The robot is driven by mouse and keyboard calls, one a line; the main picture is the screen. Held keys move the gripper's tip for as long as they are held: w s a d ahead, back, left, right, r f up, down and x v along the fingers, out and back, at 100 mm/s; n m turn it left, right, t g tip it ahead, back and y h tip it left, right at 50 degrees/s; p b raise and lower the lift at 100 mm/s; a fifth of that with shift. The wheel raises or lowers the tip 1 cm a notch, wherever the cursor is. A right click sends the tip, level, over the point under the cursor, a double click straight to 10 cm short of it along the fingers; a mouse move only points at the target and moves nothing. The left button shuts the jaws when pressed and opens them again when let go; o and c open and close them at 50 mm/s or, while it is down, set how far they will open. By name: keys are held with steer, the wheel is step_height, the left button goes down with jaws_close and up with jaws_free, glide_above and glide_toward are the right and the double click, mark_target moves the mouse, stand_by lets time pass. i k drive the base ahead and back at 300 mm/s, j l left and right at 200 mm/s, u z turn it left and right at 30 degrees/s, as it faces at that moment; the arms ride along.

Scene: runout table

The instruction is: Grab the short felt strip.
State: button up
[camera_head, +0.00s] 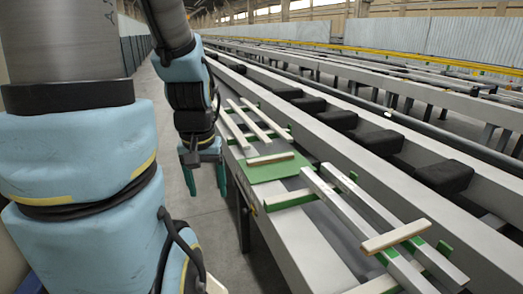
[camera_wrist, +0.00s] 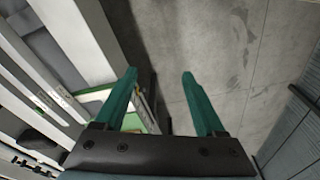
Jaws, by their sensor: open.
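A short pale strip (camera_head: 270,159) lies flat on a green mat (camera_head: 268,173) on the long table; it looks like the short felt strip, though its material is hard to tell. A similar pale strip (camera_head: 396,236) lies across two long bars nearer the camera. My gripper (camera_head: 206,178) hangs left of the table edge, beside the mat, with its green fingers pointing down. In the wrist view my gripper (camera_wrist: 159,75) is open and empty over bare floor. The short strip cannot be made out clearly there.
Black blocks (camera_head: 372,139) line a raised rail right of the table. Concrete floor (camera_wrist: 230,60) lies open beneath my gripper.

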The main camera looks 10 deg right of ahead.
mark_target(285, 156)
steer(key=i+j+u, duration=0.3)
steer(key=i, duration=0.4)
steer(key=i+j+u, duration=0.1)
steer(key=i+u, duration=0.2)
steer(key=i, duration=0.35)
